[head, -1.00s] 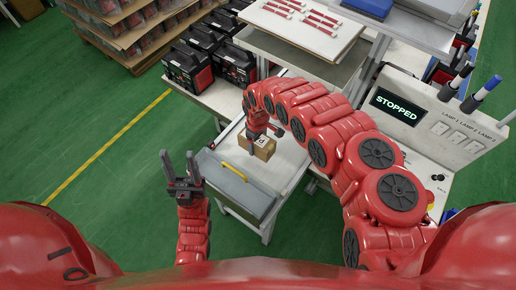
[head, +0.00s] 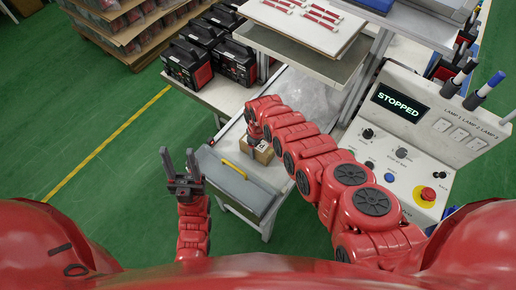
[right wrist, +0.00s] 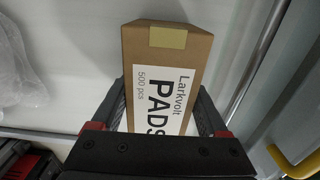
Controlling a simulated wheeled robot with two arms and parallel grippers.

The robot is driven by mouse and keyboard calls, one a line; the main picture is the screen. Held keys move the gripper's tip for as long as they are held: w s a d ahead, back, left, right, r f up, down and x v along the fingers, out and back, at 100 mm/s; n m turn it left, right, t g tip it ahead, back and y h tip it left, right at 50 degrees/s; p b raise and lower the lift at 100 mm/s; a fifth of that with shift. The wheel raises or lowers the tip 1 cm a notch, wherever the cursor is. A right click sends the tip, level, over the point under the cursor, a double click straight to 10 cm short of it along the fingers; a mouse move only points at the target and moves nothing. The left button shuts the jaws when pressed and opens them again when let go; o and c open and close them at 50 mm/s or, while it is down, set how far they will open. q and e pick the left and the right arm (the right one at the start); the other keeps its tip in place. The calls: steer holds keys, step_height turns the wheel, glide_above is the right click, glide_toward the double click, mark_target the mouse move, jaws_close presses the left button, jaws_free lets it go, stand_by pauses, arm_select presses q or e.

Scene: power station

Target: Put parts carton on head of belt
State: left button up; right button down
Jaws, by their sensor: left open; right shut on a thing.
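The parts carton (head: 262,153) is a small brown box; in the right wrist view the carton (right wrist: 168,75) has a white label reading "Larkvolt PADS 500 pcs" and a tan tape patch. My right gripper (head: 258,141) is shut on it, with a dark finger on either side. The carton is over the pale belt surface (head: 270,172), near the end with the grey plate; I cannot tell whether it touches the belt. My left gripper (head: 180,166) is open and empty, pointing up over the green floor left of the belt.
A grey plate (head: 225,188) with a yellow handle (head: 234,168) is at the belt's near end. Clear plastic (head: 298,95) lies farther along. A control box (head: 400,140) reading "STOPPED" stands right. Black-red power units (head: 188,62) sit behind left. Shelves overhang the back.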

steer(key=shift+f, duration=0.2)
jaws_free()
steer(key=shift+r, duration=0.2)
steer(key=shift+s+r+p, duration=0.1)
steer(key=shift+r+p, duration=0.3)
steer(key=shift+r, duration=0.15)
step_height(320, 180, up, 2)
steer(key=shift+r+p, duration=0.25)
steer(key=shift+p, duration=0.4)
steer(key=shift+r, duration=0.25)
steer(key=shift+r+b, duration=0.9)
steer(key=shift+r, duration=3.1)
